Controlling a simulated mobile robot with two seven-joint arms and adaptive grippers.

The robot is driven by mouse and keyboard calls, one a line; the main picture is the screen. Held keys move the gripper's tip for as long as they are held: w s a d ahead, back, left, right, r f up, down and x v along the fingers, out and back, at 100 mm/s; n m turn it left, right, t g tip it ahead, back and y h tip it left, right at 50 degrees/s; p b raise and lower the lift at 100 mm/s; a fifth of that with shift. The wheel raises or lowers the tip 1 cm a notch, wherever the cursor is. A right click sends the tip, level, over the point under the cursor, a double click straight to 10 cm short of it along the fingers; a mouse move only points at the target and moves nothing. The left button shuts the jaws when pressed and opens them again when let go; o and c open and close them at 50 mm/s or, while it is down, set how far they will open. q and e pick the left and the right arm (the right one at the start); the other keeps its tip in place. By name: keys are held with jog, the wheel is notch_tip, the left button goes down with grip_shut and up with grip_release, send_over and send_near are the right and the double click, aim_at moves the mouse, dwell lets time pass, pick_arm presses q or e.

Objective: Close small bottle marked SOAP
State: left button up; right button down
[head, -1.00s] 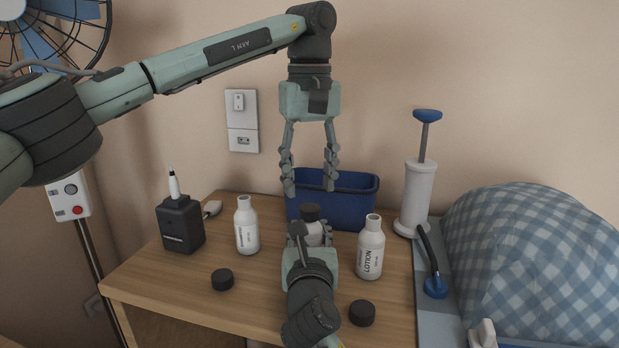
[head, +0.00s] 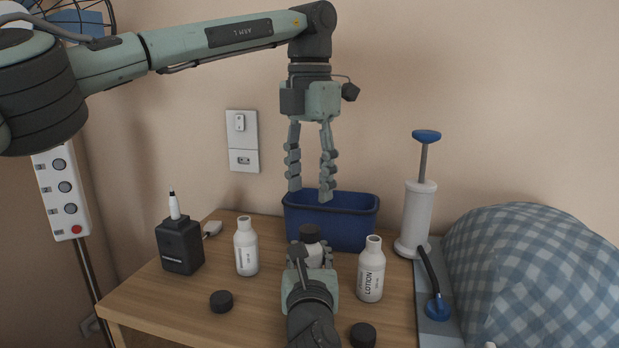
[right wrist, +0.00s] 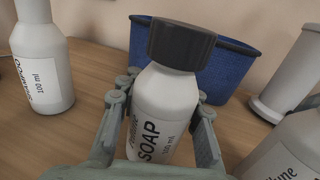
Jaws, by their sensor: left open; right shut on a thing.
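The small white bottle marked SOAP (right wrist: 163,112) stands in the middle of the right wrist view, with a dark cap (right wrist: 181,46) on its neck. I cannot tell whether the cap is screwed tight. My right gripper (right wrist: 160,105) is shut around the bottle's body. In the head view the cap (head: 310,233) shows above my right gripper (head: 311,255), which hides most of the bottle (head: 313,245). My left gripper (head: 311,192) is open and empty. It points down above the cap, apart from it, in front of the blue bin.
A shampoo bottle (head: 246,250) and a LOTION bottle (head: 371,272) stand uncapped on the wooden table (head: 165,305). Loose dark caps (head: 221,301) (head: 363,335) lie near its front. A blue bin (head: 350,224), white pump (head: 416,215) and black box (head: 180,246) stand around.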

aim_at(310, 228)
pick_arm(q)
jog(key=shift+r+n, duration=0.1)
jog(key=shift+n, duration=0.5)
jog(key=shift+f, duration=4.05)
grip_shut()
jog(key=shift+o, duration=0.6)
grip_release()
jog(key=shift+r, duration=0.15)
notch_tip(310, 228, up, 12)
